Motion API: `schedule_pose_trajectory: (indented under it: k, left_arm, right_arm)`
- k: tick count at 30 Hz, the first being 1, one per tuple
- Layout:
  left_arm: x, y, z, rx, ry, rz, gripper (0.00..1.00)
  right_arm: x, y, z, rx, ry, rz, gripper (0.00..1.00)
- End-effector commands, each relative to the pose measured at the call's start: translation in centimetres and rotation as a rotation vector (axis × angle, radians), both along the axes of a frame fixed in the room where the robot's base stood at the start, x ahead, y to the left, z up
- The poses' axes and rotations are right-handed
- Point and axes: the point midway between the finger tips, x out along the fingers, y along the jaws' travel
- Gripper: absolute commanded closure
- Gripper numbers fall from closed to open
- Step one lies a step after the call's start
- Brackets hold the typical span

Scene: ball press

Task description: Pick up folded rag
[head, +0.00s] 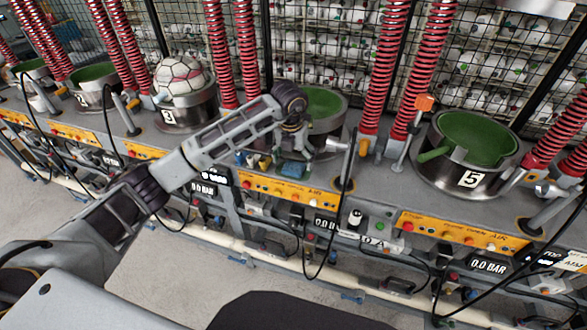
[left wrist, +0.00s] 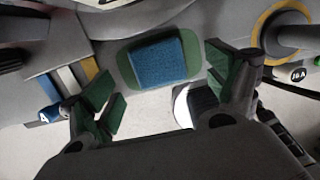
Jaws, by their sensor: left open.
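The folded rag (left wrist: 157,64) is a blue textured square. In the left wrist view it lies on a green rounded pad (left wrist: 194,66) at top centre. In the head view the rag (head: 293,169) shows small on the bench, just below my left wrist. My left gripper (left wrist: 155,102) is open, with green finger pads on either side and nothing between them. The rag lies ahead of the fingertips and between their lines, apart from both. In the head view my left gripper (head: 330,146) is above the bench by the fourth green-lined cup. My right gripper is in neither view.
A white and brown ball (head: 181,75) sits in a metal cup on the left. A green-lined cup marked 5 (head: 468,142) stands right. Red coil springs (head: 373,75) rise along the bench. Black cables hang in front.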

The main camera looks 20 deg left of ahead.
Motion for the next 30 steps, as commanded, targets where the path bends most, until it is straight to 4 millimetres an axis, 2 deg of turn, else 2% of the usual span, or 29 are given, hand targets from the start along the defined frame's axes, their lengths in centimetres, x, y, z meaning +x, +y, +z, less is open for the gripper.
schedule_pose_trajectory:
  k: [6,10,25,26,30]
  left_arm:
    - [0.3,0.2,-2.3,-0.001,0.002,0.000,0.12]
    - [0.4,0.3,-3.1,0.000,0.001,0.000,0.12]
    - [0.5,0.3,-3.4,0.001,0.000,-0.001,0.12]
    - [0.5,0.3,-3.4,0.000,0.000,0.000,0.14]
    - [0.5,0.3,-3.4,0.001,0.000,0.000,0.32]
  right_arm:
    - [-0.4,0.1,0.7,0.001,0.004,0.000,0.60]
    - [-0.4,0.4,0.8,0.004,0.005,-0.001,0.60]
    - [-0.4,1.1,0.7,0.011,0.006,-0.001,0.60]
    - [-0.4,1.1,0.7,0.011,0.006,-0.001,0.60]
    - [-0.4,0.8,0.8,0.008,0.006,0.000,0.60]
